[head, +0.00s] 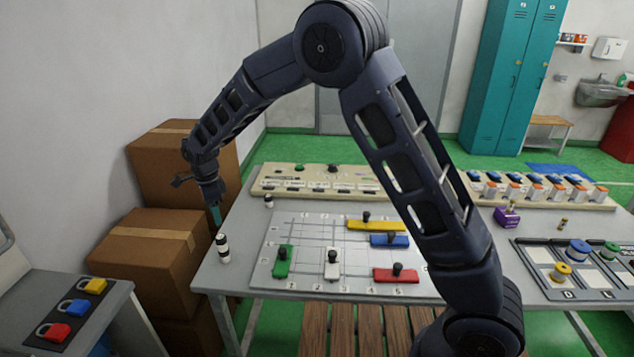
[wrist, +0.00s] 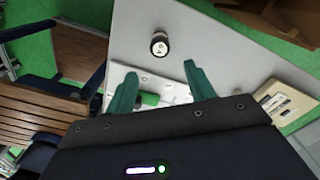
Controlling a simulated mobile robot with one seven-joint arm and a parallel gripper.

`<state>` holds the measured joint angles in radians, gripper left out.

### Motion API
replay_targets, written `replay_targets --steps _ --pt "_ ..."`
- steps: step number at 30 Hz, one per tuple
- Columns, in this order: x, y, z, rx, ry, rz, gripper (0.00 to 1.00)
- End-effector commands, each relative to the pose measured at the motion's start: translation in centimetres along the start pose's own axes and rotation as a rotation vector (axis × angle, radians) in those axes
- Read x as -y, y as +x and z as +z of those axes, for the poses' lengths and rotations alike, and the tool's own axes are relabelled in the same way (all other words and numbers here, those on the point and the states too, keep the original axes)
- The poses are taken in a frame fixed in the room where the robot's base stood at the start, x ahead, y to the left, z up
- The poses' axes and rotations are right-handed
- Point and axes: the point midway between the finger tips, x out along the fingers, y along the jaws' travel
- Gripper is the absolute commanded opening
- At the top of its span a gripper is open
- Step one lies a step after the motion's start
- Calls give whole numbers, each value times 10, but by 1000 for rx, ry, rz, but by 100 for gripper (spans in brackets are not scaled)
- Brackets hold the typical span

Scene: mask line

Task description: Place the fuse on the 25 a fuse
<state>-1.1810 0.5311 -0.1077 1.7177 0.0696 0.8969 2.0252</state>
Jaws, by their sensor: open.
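A black-and-white banded cylinder, which looks like a fuse (head: 222,248), stands upright near the table's left front corner. In the wrist view the same cylinder (wrist: 159,44) shows from above, with a mark on its top too small to read. A second, similar cylinder (head: 268,201) stands farther back, beside the beige board. I cannot read which one is the 25 A fuse. My gripper (head: 215,213) points down above the front cylinder, apart from it. In the wrist view its teal fingers (wrist: 160,75) are open and empty, with the cylinder beyond their tips.
A white grid board (head: 310,225) with colored knobbed blocks lies right of the front cylinder. A long beige board (head: 265,180) lies behind. Cardboard boxes (head: 160,240) stand left of the table (head: 245,275). Padlocks (head: 75,307) lie on a side bench. My arm hides part of the table's middle.

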Motion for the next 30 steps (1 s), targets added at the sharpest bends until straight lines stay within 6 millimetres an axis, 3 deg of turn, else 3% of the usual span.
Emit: replay_targets --steps 5,8,14,20,30 --pt "1 -3 -4 2 -2 -2 54" --pt "3 -17 -24 9 -16 -10 54" --pt "-1 -69 -108 29 -101 -46 54" --pt "-24 -119 -198 37 -206 -90 54" --pt "-97 -185 -329 8 -387 -172 54"
